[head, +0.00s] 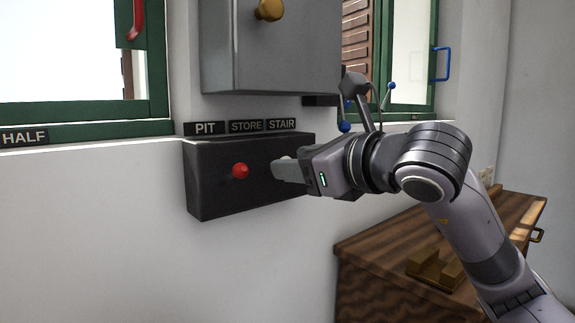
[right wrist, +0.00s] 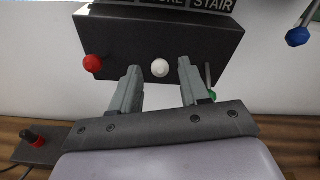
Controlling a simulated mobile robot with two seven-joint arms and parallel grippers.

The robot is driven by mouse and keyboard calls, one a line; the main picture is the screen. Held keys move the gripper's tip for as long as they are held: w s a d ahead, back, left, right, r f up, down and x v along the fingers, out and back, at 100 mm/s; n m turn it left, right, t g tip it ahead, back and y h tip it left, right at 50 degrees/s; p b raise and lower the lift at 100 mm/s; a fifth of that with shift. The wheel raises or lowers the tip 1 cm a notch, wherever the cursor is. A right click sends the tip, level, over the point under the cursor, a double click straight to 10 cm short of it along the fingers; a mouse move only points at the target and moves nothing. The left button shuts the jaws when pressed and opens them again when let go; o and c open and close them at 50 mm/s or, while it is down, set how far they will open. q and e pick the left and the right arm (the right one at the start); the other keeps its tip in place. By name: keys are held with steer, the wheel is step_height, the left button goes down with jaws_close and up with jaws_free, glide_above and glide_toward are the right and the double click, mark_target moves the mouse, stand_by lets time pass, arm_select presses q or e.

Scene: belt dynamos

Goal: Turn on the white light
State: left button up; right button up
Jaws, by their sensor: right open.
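A black switch box (head: 215,190) is on the white wall under the labels PIT, STORE and STAIR. It carries a red knob (head: 240,171) on its left part. In the right wrist view a white knob (right wrist: 160,69) sits at the middle of the box, and a green knob (right wrist: 211,96) is partly hidden behind the right finger. My right gripper (head: 278,170) is open in front of the box and hides its right part in the head view. In the right wrist view its fingers (right wrist: 159,82) stand on either side of the white knob, with visible gaps. My left gripper is out of view.
A grey cabinet (head: 270,50) with a brass knob hangs just above the box. Blue-tipped levers (head: 344,127) show behind my arm. A wooden cabinet (head: 385,250) stands below right, with a wooden piece (head: 435,268) on top. Green-framed windows (head: 80,110) flank the area.

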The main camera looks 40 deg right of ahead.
steer(key=s, duration=0.3)
steer(key=shift+s+d+r, duration=0.1)
steer(key=shift+s+r, duration=0.2)
steer(key=shift+s, duration=0.1)
steer(key=shift+s, duration=0.1)
